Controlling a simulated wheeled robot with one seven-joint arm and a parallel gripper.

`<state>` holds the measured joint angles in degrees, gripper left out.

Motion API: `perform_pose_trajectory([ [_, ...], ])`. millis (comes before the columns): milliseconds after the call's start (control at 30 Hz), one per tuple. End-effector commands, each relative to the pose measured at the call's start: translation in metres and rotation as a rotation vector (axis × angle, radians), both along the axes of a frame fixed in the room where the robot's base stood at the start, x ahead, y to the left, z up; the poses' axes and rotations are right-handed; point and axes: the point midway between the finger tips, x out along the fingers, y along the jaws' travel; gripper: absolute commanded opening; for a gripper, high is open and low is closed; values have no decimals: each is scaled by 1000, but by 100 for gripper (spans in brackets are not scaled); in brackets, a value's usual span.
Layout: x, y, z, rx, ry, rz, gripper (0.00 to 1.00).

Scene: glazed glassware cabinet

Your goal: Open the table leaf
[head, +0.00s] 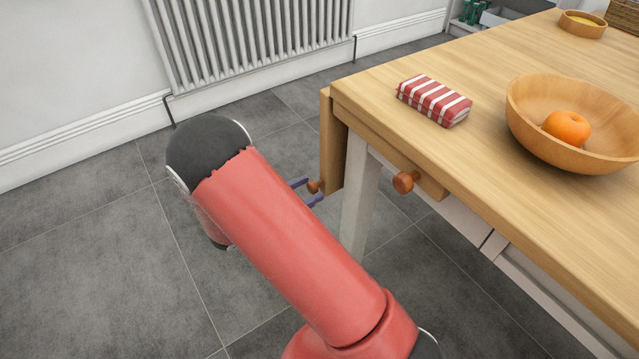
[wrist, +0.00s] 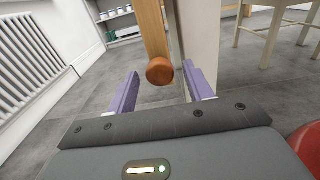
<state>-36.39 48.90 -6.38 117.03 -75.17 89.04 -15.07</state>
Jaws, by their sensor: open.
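The wooden table leaf (head: 331,150) hangs down at the left end of the table (head: 500,75). It shows edge-on in the wrist view (wrist: 152,30). A round wooden knob (head: 313,186) sits low on the leaf, and in the wrist view the knob (wrist: 160,71) lies between the finger lines. My gripper (head: 306,192) is open, its purple fingers on either side of the knob. In the wrist view the fingers (wrist: 161,76) stand apart with gaps to the knob. My red arm hides part of the gripper in the head view.
A second knob (head: 405,181) is on the table's front drawer. A striped cloth (head: 434,101) and a wooden bowl (head: 530,130) with an orange (head: 567,128) stand on the tabletop. A white table leg (head: 360,205) is close by. A radiator (head: 250,40) lines the wall; floor left is clear.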

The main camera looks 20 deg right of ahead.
Motion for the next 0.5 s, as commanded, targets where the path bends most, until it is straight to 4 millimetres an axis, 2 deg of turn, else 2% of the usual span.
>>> perform_pose_trajectory([
  [33,2,-9,1,-1,0,-3,51],
  [200,9,-29,0,1,-1,-3,51],
  [500,12,-37,0,3,-1,-1,51],
])
